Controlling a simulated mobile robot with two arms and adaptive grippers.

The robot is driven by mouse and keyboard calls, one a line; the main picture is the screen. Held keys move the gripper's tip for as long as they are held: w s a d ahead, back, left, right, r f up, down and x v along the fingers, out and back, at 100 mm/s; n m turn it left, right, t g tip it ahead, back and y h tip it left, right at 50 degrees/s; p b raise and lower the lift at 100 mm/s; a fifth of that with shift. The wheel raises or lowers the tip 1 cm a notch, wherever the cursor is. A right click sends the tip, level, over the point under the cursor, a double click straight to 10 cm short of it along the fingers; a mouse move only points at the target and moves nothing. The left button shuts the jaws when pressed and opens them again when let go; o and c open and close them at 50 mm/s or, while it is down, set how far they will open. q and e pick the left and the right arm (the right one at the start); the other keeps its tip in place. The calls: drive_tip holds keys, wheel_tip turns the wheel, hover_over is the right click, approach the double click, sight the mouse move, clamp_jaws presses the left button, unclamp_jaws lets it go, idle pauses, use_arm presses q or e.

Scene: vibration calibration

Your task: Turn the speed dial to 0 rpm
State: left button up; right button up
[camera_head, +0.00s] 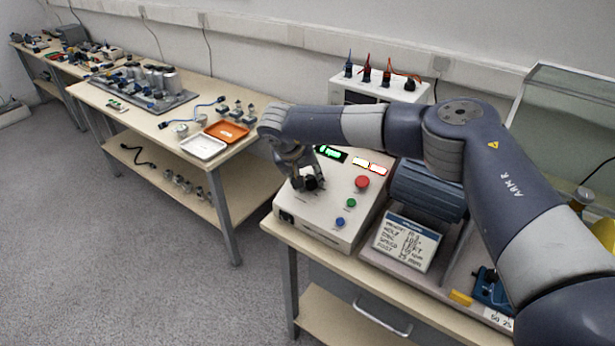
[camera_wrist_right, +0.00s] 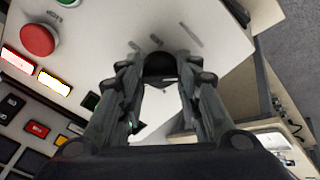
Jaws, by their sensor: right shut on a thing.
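The speed dial is a black knob (camera_head: 312,184) on the sloped top of the white control box (camera_head: 335,222). My right gripper (camera_head: 306,183) reaches down onto it from above. In the right wrist view the dark dial (camera_wrist_right: 160,66) sits between the fingertips (camera_wrist_right: 160,72), which are shut on it. The fingers hide part of the dial, and I cannot read its setting. A small green-lit display (camera_head: 331,153) is just behind it, partly covered by my arm; its text is too small to read surely. My left gripper is not in view.
A red button (camera_head: 362,182), a green button (camera_head: 351,202) and a blue button (camera_head: 340,222) lie right of the dial. A motor (camera_head: 425,190) and a sign card (camera_head: 405,241) stand further right. An orange tray (camera_head: 226,131) and white tray (camera_head: 203,146) lie on the left bench.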

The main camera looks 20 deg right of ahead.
drive_tip(key=o, duration=1.1)
drive_tip(key=v, duration=1.2)
drive_tip(key=shift+s, duration=0.1)
